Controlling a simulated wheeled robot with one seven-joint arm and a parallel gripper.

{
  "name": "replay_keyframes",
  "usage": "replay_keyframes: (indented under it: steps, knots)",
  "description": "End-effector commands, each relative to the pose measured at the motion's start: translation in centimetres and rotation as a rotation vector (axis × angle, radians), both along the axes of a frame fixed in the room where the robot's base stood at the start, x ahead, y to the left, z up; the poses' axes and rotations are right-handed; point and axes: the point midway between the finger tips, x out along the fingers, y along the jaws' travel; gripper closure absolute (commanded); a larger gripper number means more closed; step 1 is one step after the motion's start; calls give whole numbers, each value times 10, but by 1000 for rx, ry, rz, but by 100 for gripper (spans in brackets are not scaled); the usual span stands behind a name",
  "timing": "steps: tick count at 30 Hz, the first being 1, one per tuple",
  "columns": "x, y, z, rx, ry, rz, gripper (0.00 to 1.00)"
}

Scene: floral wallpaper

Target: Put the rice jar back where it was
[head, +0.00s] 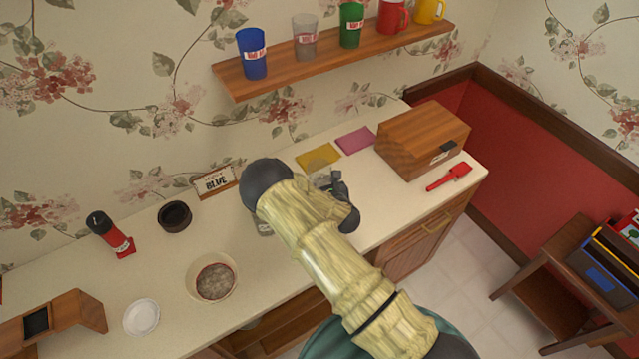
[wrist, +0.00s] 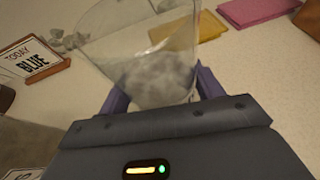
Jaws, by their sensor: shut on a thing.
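The rice jar (wrist: 140,45) is a clear, see-through vessel with a greyish-white grainy filling low inside. In the wrist view it stands between the two purple fingers of my gripper (wrist: 165,95), which is shut on it. In the head view my gripper (head: 338,190) is over the counter, right of the sign and in front of the yellow mat. The jar (head: 319,174) shows there only in part, since my arm and gripper cover much of it. I cannot tell whether it touches the counter.
The sign reading BLUE (head: 216,182), yellow mat (head: 318,157), pink mat (head: 356,140) and wooden box (head: 420,140) line the back. A shelf (head: 330,57) holds several cups.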

Motion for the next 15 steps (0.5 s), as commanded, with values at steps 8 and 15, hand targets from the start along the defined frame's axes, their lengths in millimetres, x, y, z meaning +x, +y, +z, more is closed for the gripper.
replay_keyframes:
  steps: [8, 15]
  knots:
    - [1, 0, -6, 2, -3, -1, 77]
    - [0, 0, -10, 0, -1, -1, 26]
